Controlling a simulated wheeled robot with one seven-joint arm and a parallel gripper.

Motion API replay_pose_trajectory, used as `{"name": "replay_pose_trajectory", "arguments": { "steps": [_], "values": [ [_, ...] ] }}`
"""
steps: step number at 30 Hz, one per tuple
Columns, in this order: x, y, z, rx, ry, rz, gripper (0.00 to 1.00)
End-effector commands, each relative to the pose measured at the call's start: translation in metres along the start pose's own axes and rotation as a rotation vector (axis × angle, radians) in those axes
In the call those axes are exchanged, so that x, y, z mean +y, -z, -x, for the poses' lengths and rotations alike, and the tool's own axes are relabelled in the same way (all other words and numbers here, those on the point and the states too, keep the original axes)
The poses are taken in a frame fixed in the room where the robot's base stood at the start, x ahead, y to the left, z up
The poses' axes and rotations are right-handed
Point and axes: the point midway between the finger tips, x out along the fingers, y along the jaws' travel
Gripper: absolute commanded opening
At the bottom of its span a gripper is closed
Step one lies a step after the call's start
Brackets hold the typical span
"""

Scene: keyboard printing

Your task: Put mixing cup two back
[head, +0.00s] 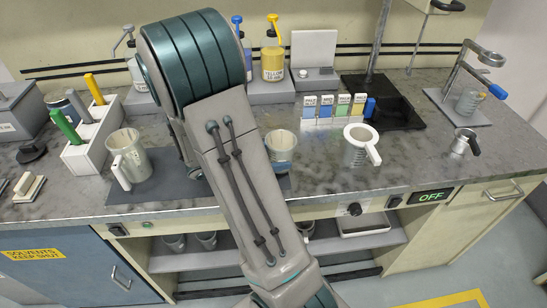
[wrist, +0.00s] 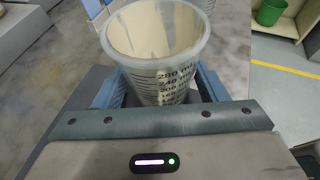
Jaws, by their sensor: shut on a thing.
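My gripper (wrist: 160,92) is shut on a clear graduated mixing cup (wrist: 165,62), with a blue-grey finger on each side of it. The cup is upright, its open rim towards the camera, and its inside looks empty. In the head view a cup (head: 281,140) shows just right of my arm, over the bench; it appears to be the held one. My arm hides most of my gripper there. I cannot tell whether the cup's base touches the surface. Two other cups with handles stand on the bench, one at the left (head: 128,160) and one at the right (head: 357,150).
Coloured labelled blocks (head: 342,106) stand behind the right cup. A dark mat (head: 150,190) lies under the left cup. A rack with green and yellow handles (head: 90,140) is at the left. A small metal pot (head: 463,145) stands far right. Bench between the right cup and pot is clear.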

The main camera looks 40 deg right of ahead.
Motion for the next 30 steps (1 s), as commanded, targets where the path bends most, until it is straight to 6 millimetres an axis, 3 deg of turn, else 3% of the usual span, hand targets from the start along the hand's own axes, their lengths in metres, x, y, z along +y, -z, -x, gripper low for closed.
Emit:
{"name": "replay_pose_trajectory", "arguments": {
  "steps": [14, 15, 17, 28, 30],
  "values": [
    [0.0, 0.01, -0.004, 0.0, 0.0, -0.001, 0.25],
    [0.0, 0.009, -0.004, 0.0, 0.0, -0.001, 0.74],
    [0.0, 0.009, -0.004, 0.0, 0.0, -0.001, 0.88],
    [0.0, 0.004, -0.002, 0.0, 0.0, -0.001, 0.88],
    [0.001, 0.006, 0.008, 0.001, -0.005, -0.001, 0.88]
  ]
}}
